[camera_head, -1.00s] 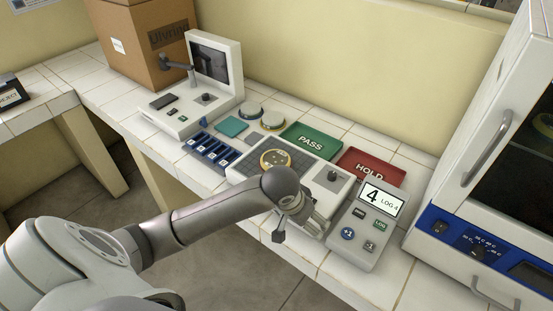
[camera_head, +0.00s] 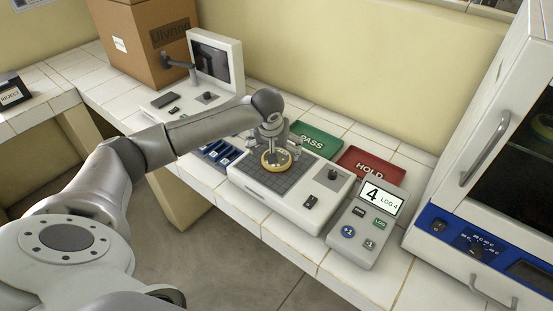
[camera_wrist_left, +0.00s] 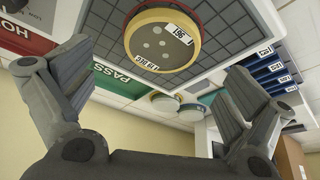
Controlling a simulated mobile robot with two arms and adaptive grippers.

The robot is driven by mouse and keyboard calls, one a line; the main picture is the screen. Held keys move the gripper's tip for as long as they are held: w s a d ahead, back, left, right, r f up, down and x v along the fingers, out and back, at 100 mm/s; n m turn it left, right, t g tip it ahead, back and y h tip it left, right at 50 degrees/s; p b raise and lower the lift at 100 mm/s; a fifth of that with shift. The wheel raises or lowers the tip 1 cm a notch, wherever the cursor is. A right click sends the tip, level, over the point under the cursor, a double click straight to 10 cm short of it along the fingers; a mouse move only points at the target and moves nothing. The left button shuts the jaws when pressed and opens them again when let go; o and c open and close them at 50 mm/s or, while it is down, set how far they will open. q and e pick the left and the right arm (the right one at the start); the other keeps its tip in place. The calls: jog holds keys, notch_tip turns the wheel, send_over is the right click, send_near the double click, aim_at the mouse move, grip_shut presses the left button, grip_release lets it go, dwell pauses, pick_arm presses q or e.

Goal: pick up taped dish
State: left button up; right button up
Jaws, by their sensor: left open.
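The dish with yellow tape round its rim (camera_head: 276,162) sits on the dark grid plate of a white device. My right gripper is not in view.
A green PASS mat (camera_head: 318,142) and a red HOLD mat (camera_head: 370,165) lie behind the device. A counter (camera_head: 366,220) stands to the right, beside the incubator (camera_head: 450,190). Two more dishes (camera_wrist_left: 164,102) (camera_wrist_left: 192,112) and a blue rack (camera_wrist_left: 272,70) show in the wrist view.

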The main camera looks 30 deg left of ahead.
pick_arm(q)
jog(key=p+x, duration=0.1)
jog(key=x, duration=0.4)
jog(key=shift+s+a+f+p, duration=0.1)
jog(key=shift+f+p, duration=0.05)
jog(key=shift+p, duration=0.25)
jog(key=shift+f, duration=0.4)
jog(key=c, duration=1.1)
jog(key=shift+c, duration=0.2)
jog(key=shift+r, duration=0.2)
